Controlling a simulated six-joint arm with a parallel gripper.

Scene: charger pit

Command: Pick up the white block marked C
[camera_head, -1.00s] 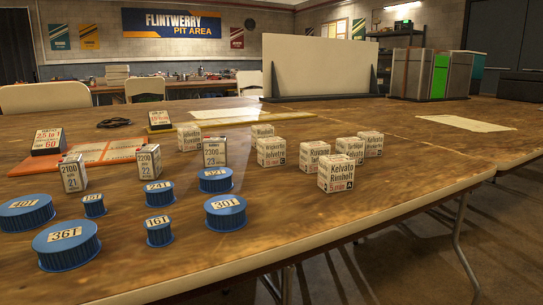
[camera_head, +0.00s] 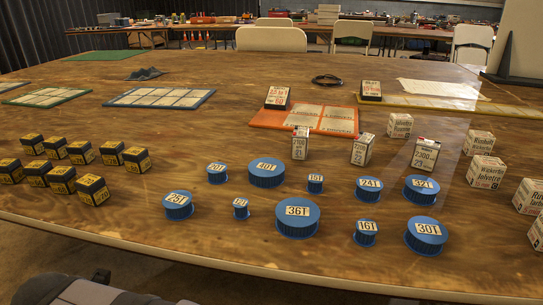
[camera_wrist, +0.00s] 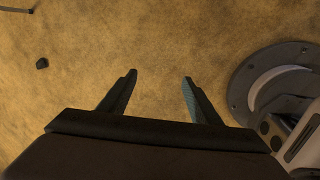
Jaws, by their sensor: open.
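Several white printed blocks stand at the right in the head view: one at the back (camera_head: 400,126), one further right (camera_head: 480,142), one nearer (camera_head: 486,173) with wording like "Wickerfir Helvetro", and two cut by the right edge (camera_head: 528,196). The gripper does not show in the head view.
Blue round gears (camera_head: 297,217) fill the table's middle. White-and-black numbered boxes (camera_head: 365,149) stand behind them, by an orange mat (camera_head: 335,121). Yellow-and-black cubes (camera_head: 82,152) stand at the left. Bare table lies between cubes and gears. A grey round base (camera_wrist: 270,85) shows beside my gripper.

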